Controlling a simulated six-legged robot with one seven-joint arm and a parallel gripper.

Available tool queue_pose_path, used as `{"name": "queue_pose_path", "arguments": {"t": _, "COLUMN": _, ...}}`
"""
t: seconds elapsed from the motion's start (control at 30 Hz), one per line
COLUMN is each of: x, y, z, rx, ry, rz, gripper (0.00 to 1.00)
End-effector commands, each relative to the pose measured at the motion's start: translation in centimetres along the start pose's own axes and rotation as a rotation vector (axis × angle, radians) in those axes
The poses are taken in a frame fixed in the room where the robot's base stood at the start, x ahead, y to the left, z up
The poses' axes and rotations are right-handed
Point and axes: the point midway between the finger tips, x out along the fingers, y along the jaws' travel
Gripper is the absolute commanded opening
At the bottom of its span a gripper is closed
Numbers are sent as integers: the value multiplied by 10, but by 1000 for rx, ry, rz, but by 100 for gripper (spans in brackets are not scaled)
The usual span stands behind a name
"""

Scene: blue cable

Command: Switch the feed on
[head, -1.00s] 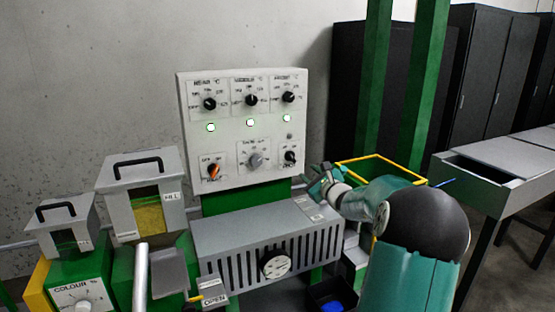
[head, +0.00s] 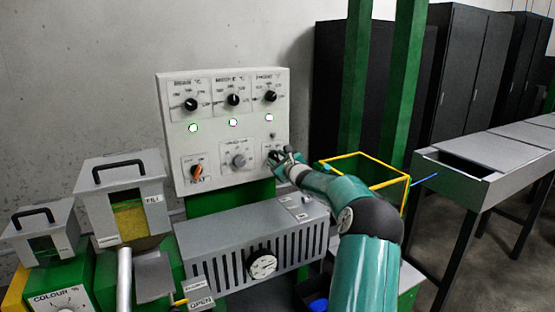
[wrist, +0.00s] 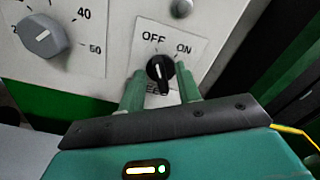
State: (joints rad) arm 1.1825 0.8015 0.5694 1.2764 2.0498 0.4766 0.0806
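The feed switch is a small black knob (wrist: 160,72) on a white plate with OFF above it and ON to its upper right, in the wrist view. Its pale mark sits on the OFF side, and the label below is partly hidden. My gripper (wrist: 160,92) is open, with one green finger on the left and one on the right of the knob. Gaps show between knob and fingers; I cannot tell how deep the fingers reach. In the head view my gripper (head: 283,157) is at the lower right of the white control panel (head: 215,110) and covers most of the switch.
A grey dial (wrist: 42,36) is left of the switch, and an orange switch (head: 197,171) is farther left. Three black dials and three lit lamps are above. A grey slotted housing (head: 245,235) lies below. A yellow-rimmed green bin (head: 365,170) stands right of the panel.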

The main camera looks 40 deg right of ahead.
Motion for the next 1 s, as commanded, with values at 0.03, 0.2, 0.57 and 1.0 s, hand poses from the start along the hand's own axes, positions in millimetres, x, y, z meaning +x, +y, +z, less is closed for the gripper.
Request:
{"name": "queue_pose_path", "arguments": {"t": 0.03, "x": 3, "y": 0, "z": 0, "rx": 0, "ry": 0, "rz": 0, "gripper": 34}}
{"name": "queue_pose_path", "arguments": {"t": 0.2, "x": 5, "y": 0, "z": 0, "rx": 0, "ry": 1, "rz": -1, "gripper": 34}}
{"name": "queue_pose_path", "arguments": {"t": 0.57, "x": 4, "y": 0, "z": 0, "rx": 0, "ry": 1, "rz": -1, "gripper": 0}}
{"name": "queue_pose_path", "arguments": {"t": 1.0, "x": 4, "y": -1, "z": 0, "rx": 86, "ry": 0, "rz": -1, "gripper": 0}}
